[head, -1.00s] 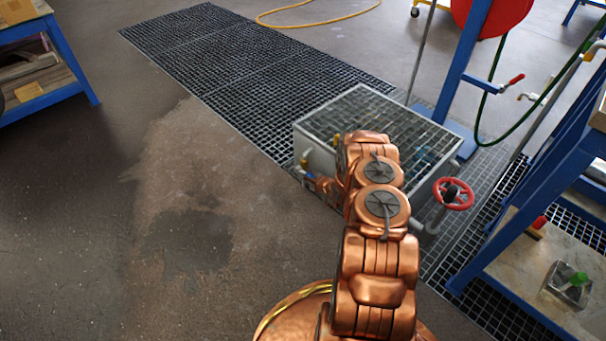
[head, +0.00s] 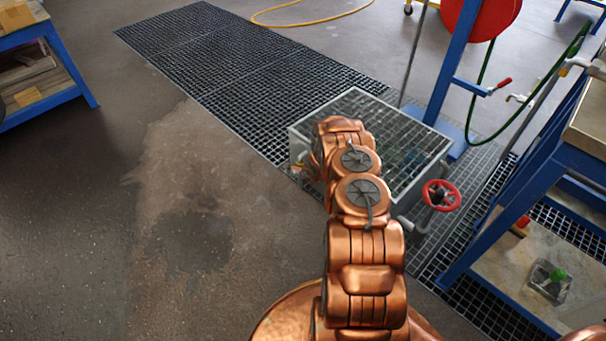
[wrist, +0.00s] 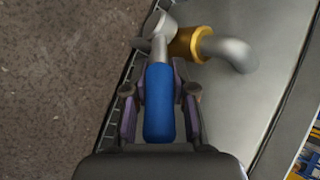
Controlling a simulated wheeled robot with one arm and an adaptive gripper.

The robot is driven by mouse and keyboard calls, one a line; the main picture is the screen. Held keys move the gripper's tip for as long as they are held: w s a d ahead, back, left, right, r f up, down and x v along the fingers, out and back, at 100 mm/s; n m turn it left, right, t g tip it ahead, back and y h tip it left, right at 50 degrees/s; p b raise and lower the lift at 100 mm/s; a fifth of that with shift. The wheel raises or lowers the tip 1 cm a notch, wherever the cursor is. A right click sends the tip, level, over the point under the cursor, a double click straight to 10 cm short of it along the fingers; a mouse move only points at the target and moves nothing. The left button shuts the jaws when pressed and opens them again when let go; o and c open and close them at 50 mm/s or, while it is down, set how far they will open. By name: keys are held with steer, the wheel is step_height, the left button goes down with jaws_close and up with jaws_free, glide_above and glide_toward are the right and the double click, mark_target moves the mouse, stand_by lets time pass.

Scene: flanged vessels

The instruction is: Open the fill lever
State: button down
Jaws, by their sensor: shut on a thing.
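The fill lever has a blue grip (wrist: 158,118) that lies along the middle of the wrist view. Its far end meets a grey metal fitting (wrist: 160,24), with a brass collar (wrist: 186,44) and a bent grey pipe (wrist: 230,52) to its right. My gripper (wrist: 159,84) is shut on the blue grip, one dark finger on each side.
A red handwheel (head: 441,195) stands at the tank's right front. A blue frame with a red reel (head: 480,15) and a green hose is behind. A blue-legged bench (head: 455,262) is close on the right. The floor left of the tank is clear.

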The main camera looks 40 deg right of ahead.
steer(key=shift+w+a, duration=0.15)
steer(key=shift+w, duration=0.05)
